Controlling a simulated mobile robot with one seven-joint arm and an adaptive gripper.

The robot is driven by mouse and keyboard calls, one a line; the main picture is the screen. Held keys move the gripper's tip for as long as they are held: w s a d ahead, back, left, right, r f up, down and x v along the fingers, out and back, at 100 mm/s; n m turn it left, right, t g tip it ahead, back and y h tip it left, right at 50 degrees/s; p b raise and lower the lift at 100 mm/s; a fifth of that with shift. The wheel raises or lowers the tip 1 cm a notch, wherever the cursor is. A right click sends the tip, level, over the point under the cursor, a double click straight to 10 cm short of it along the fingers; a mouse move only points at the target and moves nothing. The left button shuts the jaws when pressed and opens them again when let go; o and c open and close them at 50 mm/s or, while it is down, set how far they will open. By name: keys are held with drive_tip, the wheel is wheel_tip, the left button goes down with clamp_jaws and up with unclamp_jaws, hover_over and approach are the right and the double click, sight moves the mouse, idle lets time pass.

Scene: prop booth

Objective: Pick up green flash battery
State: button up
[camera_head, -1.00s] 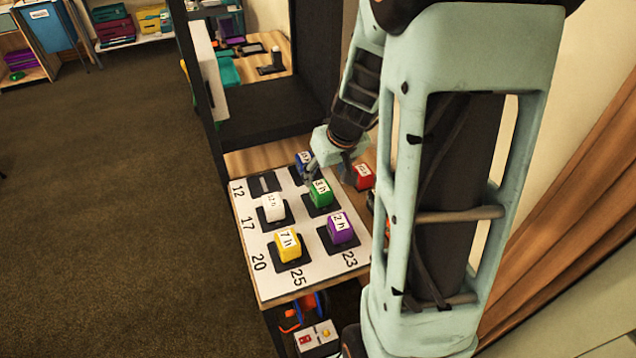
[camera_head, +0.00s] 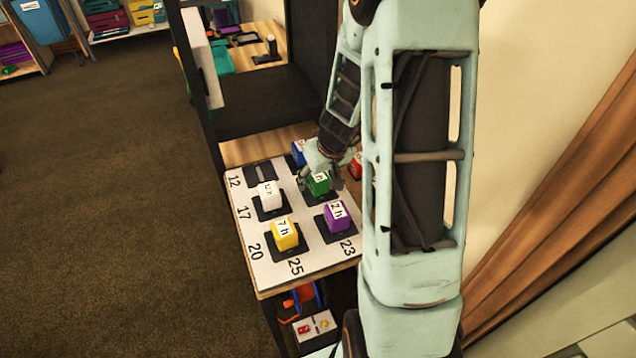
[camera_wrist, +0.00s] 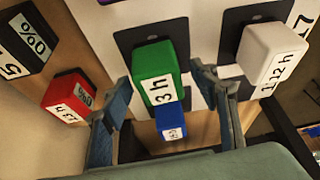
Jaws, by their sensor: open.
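The green battery (camera_head: 319,185), with a white label, stands on a black square of the white board (camera_head: 252,218); my gripper partly covers it in the head view. In the wrist view the green battery (camera_wrist: 155,70) shows its label, reading "3 h", toward me. My gripper (camera_head: 320,181) is at the green battery in the head view. In the wrist view its fingers (camera_wrist: 162,80) are spread apart, with the green battery in line with the gap. I cannot tell whether either finger touches it.
A blue battery (camera_wrist: 170,124) shows close below the green one in the wrist view. A red battery (camera_wrist: 70,98) is left and a white one (camera_wrist: 268,52) right. Purple (camera_head: 336,216) and yellow (camera_head: 285,234) batteries stand nearer on the board. A dark booth wall (camera_head: 305,60) rises behind.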

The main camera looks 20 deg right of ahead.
drive_tip(key=shift+c, duration=0.6)
clamp_jaws()
drive_tip(key=shift+r, duration=0.15)
